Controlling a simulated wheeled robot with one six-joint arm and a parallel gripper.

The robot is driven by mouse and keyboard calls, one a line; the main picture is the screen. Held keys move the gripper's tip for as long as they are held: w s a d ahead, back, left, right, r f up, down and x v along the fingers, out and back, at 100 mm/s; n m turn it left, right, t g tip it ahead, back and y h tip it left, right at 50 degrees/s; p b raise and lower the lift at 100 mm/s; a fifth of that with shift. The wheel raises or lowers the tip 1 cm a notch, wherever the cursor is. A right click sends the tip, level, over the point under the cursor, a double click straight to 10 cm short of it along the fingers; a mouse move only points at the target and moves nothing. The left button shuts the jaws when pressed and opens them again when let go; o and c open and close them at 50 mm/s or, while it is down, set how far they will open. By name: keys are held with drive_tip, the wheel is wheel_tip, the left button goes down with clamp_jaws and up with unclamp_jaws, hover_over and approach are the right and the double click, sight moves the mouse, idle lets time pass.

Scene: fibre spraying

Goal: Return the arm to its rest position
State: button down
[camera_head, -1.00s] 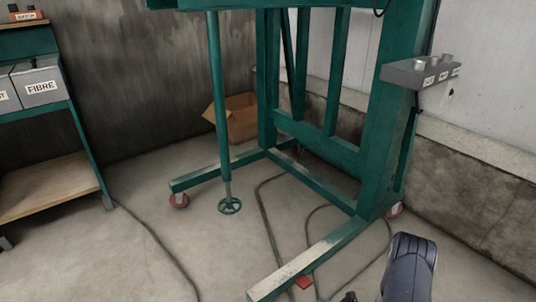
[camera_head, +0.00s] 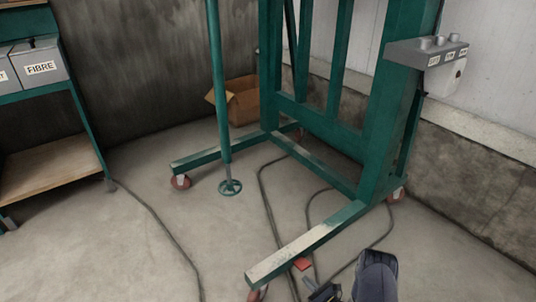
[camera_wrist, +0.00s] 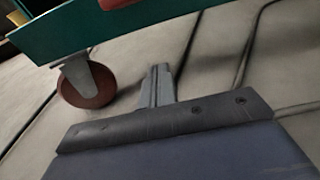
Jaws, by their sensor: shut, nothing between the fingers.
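My gripper (camera_wrist: 159,75) shows in the wrist view with its two grey fingers together and nothing between them. It points toward a caster wheel (camera_wrist: 87,82) under a green beam (camera_wrist: 110,25), apart from both as far as I can tell. In the head view my arm's dark blue-grey link is at the bottom right of centre. My gripper (camera_head: 322,291) is partly visible beside it, low near the floor and cut by the bottom edge.
A green wheeled frame (camera_head: 385,130) stands just beyond the arm, with one leg (camera_head: 300,243) reaching forward. Black cables (camera_head: 265,200) cross the floor. A shelf (camera_head: 50,170) with a FIBRE box (camera_head: 40,68) is at left. A cardboard box (camera_head: 243,105) sits behind. The left-centre floor is open.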

drive_tip(key=p+v, duration=0.1)
drive_tip(key=v, duration=0.3)
drive_tip(key=shift+s+d, duration=0.25)
drive_tip(key=shift+d, duration=0.05)
drive_tip(key=shift+w+a, duration=0.1)
